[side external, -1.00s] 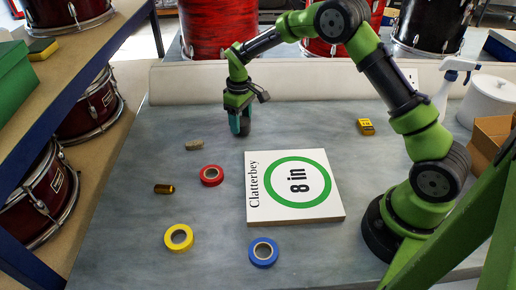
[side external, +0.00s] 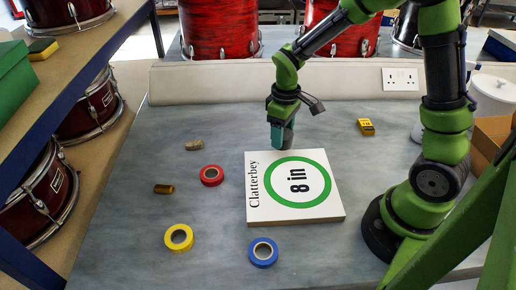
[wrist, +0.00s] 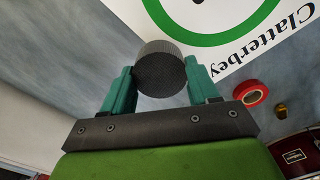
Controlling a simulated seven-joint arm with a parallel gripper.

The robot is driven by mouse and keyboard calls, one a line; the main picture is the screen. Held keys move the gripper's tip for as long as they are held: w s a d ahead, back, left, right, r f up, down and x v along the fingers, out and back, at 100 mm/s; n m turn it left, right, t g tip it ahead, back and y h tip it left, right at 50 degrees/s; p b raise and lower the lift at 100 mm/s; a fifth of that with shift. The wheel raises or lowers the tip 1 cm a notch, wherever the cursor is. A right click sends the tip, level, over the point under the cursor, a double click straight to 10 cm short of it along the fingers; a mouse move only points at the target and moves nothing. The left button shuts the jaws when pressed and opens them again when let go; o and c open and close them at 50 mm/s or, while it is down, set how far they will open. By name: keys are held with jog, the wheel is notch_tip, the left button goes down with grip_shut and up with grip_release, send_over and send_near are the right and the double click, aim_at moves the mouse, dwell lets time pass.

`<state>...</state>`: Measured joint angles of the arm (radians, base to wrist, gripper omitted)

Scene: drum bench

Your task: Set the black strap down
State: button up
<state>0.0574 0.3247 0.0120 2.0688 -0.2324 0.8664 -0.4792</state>
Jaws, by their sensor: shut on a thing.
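My gripper (wrist: 160,88) is shut on a dark, ribbed round thing, which I take to be the coiled black strap (wrist: 163,75). The strap sits between the teal fingertips in the wrist view. In the side view my gripper (side external: 281,146) points down at the back edge of the white flat box (side external: 262,212).
Rolls of red tape (side external: 211,176), yellow tape (side external: 178,239) and blue tape (side external: 263,252) lie around the box. A brass piece (side external: 164,188), a tan block (side external: 194,145) and a yellow box (side external: 366,127) also lie on the bench (side external: 120,215). The back left is clear.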

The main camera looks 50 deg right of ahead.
jog(key=s+d+n, duration=0.1)
jog(key=s+d, duration=0.1)
jog(key=s, duration=0.2)
jog(key=s+d+n, duration=0.1)
jog(key=s+d, duration=0.2)
jog(key=s, duration=0.1)
jog(key=s+d+n, duration=0.1)
jog(key=s+d, duration=0.2)
jog(key=s, duration=0.2)
jog(key=shift+s+r, duration=0.1)
jog(key=shift+n, duration=0.5)
jog(key=w+d, duration=0.2)
jog(key=w, duration=0.2)
jog(key=w+d+f, duration=0.1)
jog(key=w+d, duration=0.1)
jog(key=w, duration=0.3)
jog(key=w+d, duration=0.2)
jog(key=w, duration=0.3)
jog(key=shift+w+f, duration=0.2)
jog(key=shift+f, duration=0.1)
jog(key=shift+w+f, duration=0.15)
jog(key=shift+f, duration=1.6)
jog(key=shift+f, duration=0.15)
jog(key=o, duration=1.1)
jog(key=shift+c, duration=0.2)
